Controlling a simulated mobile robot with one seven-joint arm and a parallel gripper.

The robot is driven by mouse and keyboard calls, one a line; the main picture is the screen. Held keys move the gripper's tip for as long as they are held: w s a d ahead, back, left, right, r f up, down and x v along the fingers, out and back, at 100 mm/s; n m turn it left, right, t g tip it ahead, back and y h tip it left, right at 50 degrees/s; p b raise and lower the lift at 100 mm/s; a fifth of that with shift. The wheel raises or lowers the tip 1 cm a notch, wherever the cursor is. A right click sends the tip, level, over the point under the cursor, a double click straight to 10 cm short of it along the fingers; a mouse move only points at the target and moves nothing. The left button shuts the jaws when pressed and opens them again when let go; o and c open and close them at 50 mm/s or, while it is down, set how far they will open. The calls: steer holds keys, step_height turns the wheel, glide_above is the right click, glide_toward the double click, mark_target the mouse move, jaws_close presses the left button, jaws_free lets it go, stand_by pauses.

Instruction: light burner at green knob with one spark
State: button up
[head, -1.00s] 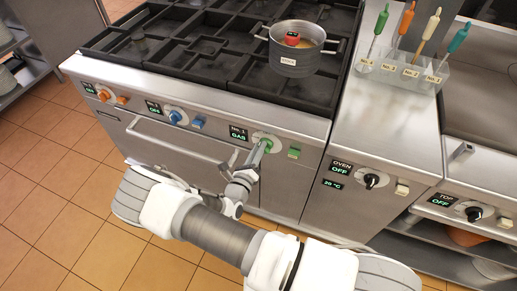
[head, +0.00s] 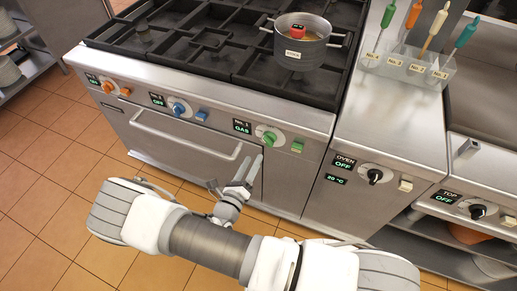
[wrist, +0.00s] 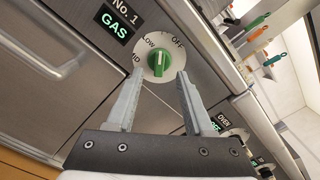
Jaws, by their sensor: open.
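The green knob (head: 269,138) is on the stove front, beside a display (head: 242,127) reading "No. 1 GAS". The knob (wrist: 159,62) also shows in the wrist view, on a round dial marked OFF, LOW and a partly cut-off word. A green button (head: 297,147) sits just right of the knob. My gripper (head: 251,165) is open and empty, below and left of the knob, apart from it. In the wrist view my gripper's two fingers (wrist: 163,78) stand apart, with the knob beyond and between their tips. No flame is visible on the burners.
A pot (head: 302,45) with red contents stands on the black grates (head: 215,45). Orange (head: 107,87) and blue (head: 179,109) knobs sit farther left, with the oven handle (head: 185,146) below. An oven knob (head: 375,176) is to the right. A rack (head: 410,66) holds several tools.

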steer(key=v, duration=0.9)
steer(key=shift+w+d+r, duration=0.1)
steer(key=shift+r, duration=0.05)
steer(key=d+r+m+g+h, duration=0.2)
steer(key=d+r+m+g, duration=0.45)
steer(key=r+m, duration=0.3)
steer(key=d+r+m+g+h, duration=0.3)
steer(key=d+r+m+g, duration=0.4)
steer(key=m, duration=0.4)
steer(key=s+d+r+m+y, duration=0.2)
steer(key=r+m+y, duration=0.1)
steer(key=r+m, duration=0.3)
steer(key=s+d+r+m+t+y, duration=0.1)
steer(key=s+d+r+m+y, duration=0.2)
steer(key=r+m, duration=0.4)
steer(key=s+d+r+m+t+y, duration=0.1)
steer(key=s+d+r+m+y, duration=0.1)
steer(key=r+m+y, duration=0.3)
steer(key=shift+s+d+r+m, duration=0.4)
steer(key=shift+s+r+m, duration=0.35)
steer(key=shift+r, duration=0.7)
steer(key=shift+c, duration=0.3)
jaws_close()
